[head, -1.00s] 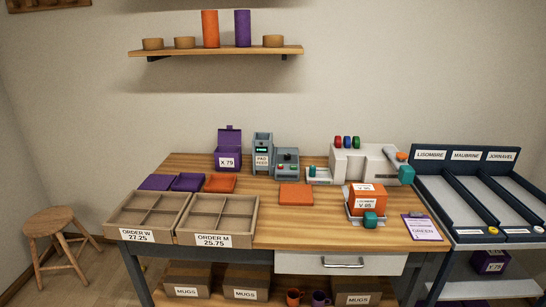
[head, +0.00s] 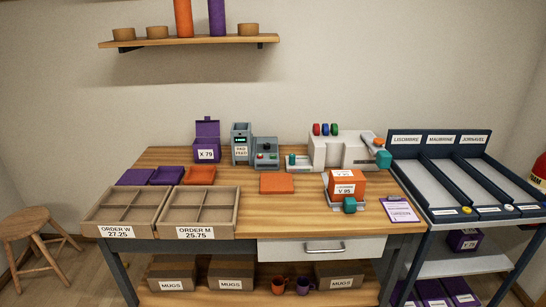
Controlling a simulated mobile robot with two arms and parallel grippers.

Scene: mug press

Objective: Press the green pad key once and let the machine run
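The white machine (head: 343,150) stands at the back right of the table. Three small coloured pieces, red, blue and green, sit on its top; the green one (head: 335,129) is the rightmost. An orange-tipped lever with a teal end (head: 383,158) is at its right side. A grey pad feed unit (head: 241,144) with a small green display stands left of it. Neither of my grippers shows in the head view.
An orange box (head: 346,182) sits on a scale-like stand, near a clipboard (head: 398,210). Two order trays (head: 199,233) are at the front left. Orange and purple pads (head: 276,184) lie on the table. A dark sloped rack (head: 440,137) stands right; a stool (head: 27,228) stands left.

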